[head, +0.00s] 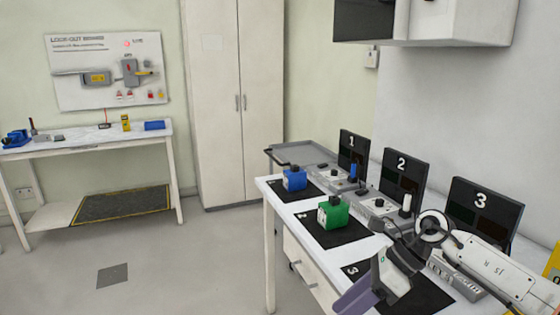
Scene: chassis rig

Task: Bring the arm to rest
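My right arm (490,265) comes in from the right edge, over the bench at station 3. Its gripper (376,285) hangs over the front part of the black mat marked 3 (425,298), with a light grey part and a purple part showing. Whether its fingers are apart or hold anything is not clear from this angle. My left gripper is not in view.
On the white bench (265,190), a blue box (294,179) stands on mat 1 and a green box (333,212) on mat 2. Signs 1 (353,152), 2 (404,178) and 3 (485,210) stand behind. A lock-out board (80,95) hangs at the left.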

